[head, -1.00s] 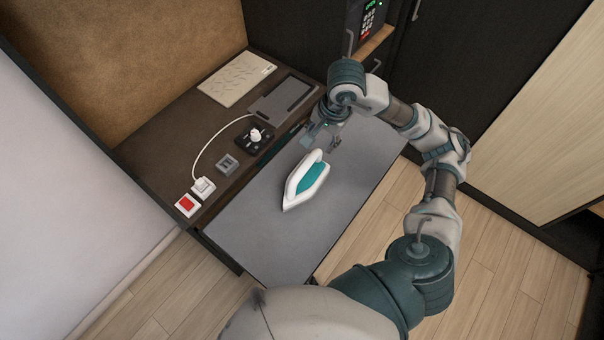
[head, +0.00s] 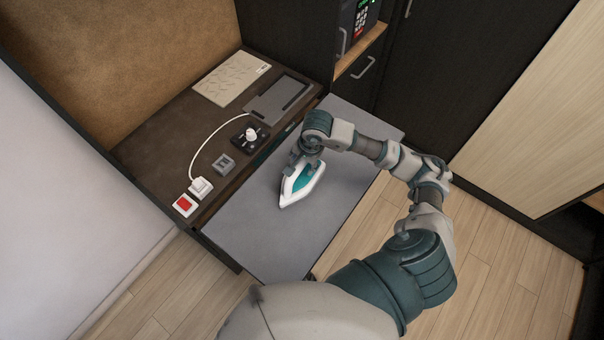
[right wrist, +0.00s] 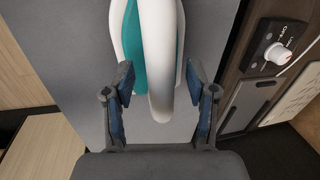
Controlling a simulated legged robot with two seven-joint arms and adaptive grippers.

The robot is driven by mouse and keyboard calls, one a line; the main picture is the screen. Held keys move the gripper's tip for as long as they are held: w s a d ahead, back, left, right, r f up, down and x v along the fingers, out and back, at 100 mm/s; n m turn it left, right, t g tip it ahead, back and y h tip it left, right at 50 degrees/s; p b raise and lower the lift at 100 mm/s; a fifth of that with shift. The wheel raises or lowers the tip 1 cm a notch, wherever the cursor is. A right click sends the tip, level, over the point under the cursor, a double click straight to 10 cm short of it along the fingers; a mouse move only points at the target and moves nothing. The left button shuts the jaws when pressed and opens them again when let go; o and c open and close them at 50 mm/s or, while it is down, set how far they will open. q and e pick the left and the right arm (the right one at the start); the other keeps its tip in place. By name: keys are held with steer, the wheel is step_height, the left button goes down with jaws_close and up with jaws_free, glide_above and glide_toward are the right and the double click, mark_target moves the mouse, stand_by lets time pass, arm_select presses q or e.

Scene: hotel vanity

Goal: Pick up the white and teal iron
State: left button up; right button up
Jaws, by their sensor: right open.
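The white and teal iron (head: 303,184) rests on the grey pull-out board, its pointed end toward the lower left. My right gripper (head: 300,165) is at the iron's far end in the head view. In the right wrist view my right gripper (right wrist: 161,100) is open, with the end of the iron's white handle (right wrist: 161,95) between its two fingers. A gap shows on each side of the handle. The gripper and wrist hide part of the iron in the head view. My left gripper is not in view.
The grey board (head: 270,235) is otherwise clear. On the dark vanity top (head: 165,150) are a black dial unit (head: 250,134), a white plug with a cord (head: 200,187), a red switch (head: 185,205) and a light panel (head: 231,77). A safe stands at the back.

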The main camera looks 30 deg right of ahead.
steer(key=shift+a+f, duration=0.1)
steer(key=shift+f, duration=0.3)
steer(key=shift+a, duration=0.15)
steer(key=shift+c, duration=0.8)
jaws_close()
steer(key=shift+w+r, duration=0.1)
steer(key=shift+r, duration=0.05)
